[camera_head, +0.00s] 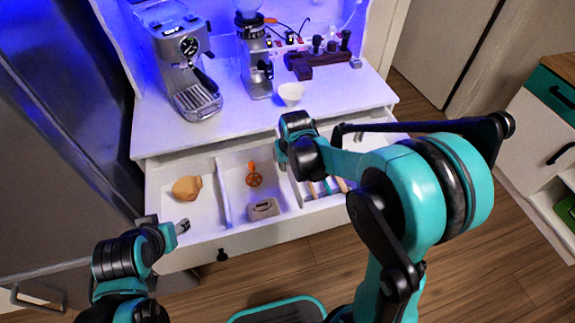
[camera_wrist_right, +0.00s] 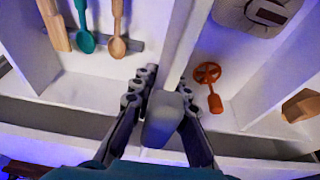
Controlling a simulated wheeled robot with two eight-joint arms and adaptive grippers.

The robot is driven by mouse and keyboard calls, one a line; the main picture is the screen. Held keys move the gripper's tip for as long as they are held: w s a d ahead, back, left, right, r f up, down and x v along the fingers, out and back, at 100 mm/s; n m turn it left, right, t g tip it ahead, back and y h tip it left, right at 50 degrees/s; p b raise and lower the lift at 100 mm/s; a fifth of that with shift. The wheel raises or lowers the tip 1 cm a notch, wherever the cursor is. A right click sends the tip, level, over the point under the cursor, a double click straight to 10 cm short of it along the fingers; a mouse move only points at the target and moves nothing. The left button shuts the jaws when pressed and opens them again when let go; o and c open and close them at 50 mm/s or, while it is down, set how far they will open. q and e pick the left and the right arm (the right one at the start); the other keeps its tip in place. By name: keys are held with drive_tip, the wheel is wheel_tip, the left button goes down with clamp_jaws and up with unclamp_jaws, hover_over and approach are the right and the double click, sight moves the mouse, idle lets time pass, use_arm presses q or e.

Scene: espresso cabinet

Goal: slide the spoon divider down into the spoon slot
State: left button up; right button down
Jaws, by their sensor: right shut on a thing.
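The white spoon divider (camera_wrist_right: 186,38) is a narrow upright panel in the right wrist view, running up from between my right fingers (camera_wrist_right: 165,88). It lies along the wall line between the spoon compartment and the middle compartment, so I cannot tell how deep it sits in the slot. My right gripper (camera_head: 283,155) is shut on it, low over the open drawer (camera_head: 187,254); in the head view the gripper hides the divider. Wooden and teal spoons (camera_wrist_right: 86,38) lie beside it. My left gripper (camera_head: 183,227) is at the drawer's front left; its opening is unclear.
The drawer also holds a tan pouch-like object (camera_head: 187,188), an orange tool (camera_head: 254,177) and a grey object (camera_head: 263,209). On the counter above stand an espresso machine (camera_head: 185,60), a grinder (camera_head: 254,60) and a white cup (camera_head: 291,93) close behind my right gripper.

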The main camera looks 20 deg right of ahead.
sight(182, 244)
use_arm(q)
drive_tip(key=shift+f+b, duration=3.4)
drive_tip(key=shift+b, duration=0.05)
use_arm(e)
drive_tip(key=shift+f, duration=4.15)
drive_tip(key=c, duration=1.4)
unclamp_jaws()
